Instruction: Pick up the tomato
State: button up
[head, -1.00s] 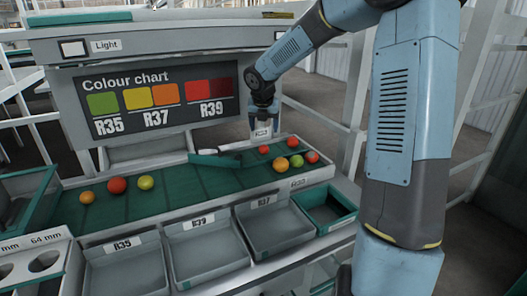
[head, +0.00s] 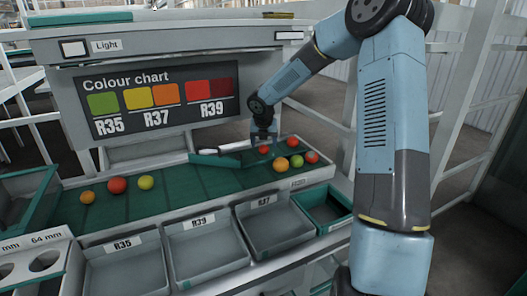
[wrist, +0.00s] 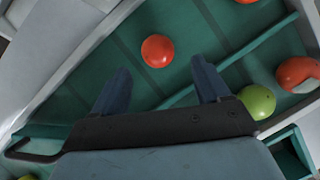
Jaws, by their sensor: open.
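My gripper (head: 263,140) hangs over the right part of the green sorting belt, close above a red tomato (head: 264,149). In the wrist view, the two blue fingers (wrist: 160,68) are apart with nothing between them. A round red tomato (wrist: 158,51) lies on the belt just beyond the fingertips, roughly centred between them. An orange tomato (head: 87,197), a red one (head: 117,185) and a yellow-green one (head: 146,182) lie farther left.
A teal bar (head: 214,160) crosses the belt left of the gripper. Grey bins labelled R35 (head: 125,262), R39 (head: 207,237) and R37 (head: 275,222) stand along the front. The colour chart panel (head: 155,100) rises behind. The middle of the belt is clear.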

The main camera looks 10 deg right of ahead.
aim_at(264, 147)
jog(key=shift+w+x, duration=0.25)
jog(key=shift+x, duration=1.9)
jog(key=shift+r, duration=0.1)
jog(key=shift+c, duration=0.2)
jog(key=c, duration=0.8)
